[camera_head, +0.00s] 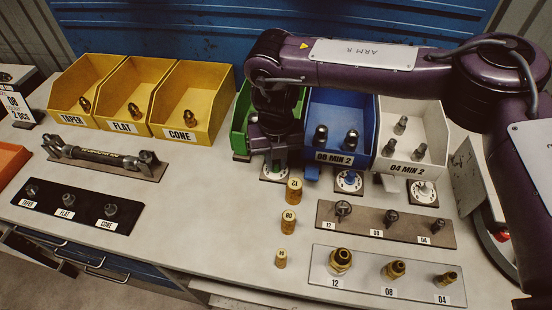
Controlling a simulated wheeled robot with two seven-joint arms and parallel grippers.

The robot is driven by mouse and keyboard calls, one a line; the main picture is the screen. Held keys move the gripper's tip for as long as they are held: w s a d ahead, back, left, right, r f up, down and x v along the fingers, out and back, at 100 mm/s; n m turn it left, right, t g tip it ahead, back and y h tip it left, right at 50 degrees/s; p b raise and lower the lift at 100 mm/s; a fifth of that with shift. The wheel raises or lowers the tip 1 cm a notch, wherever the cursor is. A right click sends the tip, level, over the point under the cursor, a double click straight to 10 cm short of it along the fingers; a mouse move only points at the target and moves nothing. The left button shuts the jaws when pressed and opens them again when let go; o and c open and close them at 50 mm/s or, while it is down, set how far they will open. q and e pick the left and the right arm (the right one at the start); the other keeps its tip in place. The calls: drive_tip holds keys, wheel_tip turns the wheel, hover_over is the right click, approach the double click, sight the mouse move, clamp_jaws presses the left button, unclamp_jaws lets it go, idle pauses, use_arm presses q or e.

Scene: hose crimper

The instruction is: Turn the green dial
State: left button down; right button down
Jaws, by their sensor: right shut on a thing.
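The green dial (275,167) sits on a small white plate (273,177) at the front of the green bin (241,118). My right gripper (274,157) reaches straight down over it from the purple arm above. Its fingers are shut on the green dial and hide most of it, so its angle cannot be told. My left gripper is not in view.
A blue dial (349,177) and a white dial (422,189) stand to the right, before the blue bin (339,155) and the white bin (407,169). Brass ferrules (289,221) stand just in front. Yellow bins (190,100) are at left.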

sight(276, 162)
drive_tip(key=shift+w+r, duration=0.1)
drive_tip(key=c, duration=1.3)
unclamp_jaws()
drive_tip(key=shift+c, duration=0.2)
wheel_tip(276, 162, up, 6)
drive_tip(key=shift+r+b, duration=0.15)
drive_tip(key=shift+b, duration=0.25)
drive_tip(key=shift+r, duration=0.7)
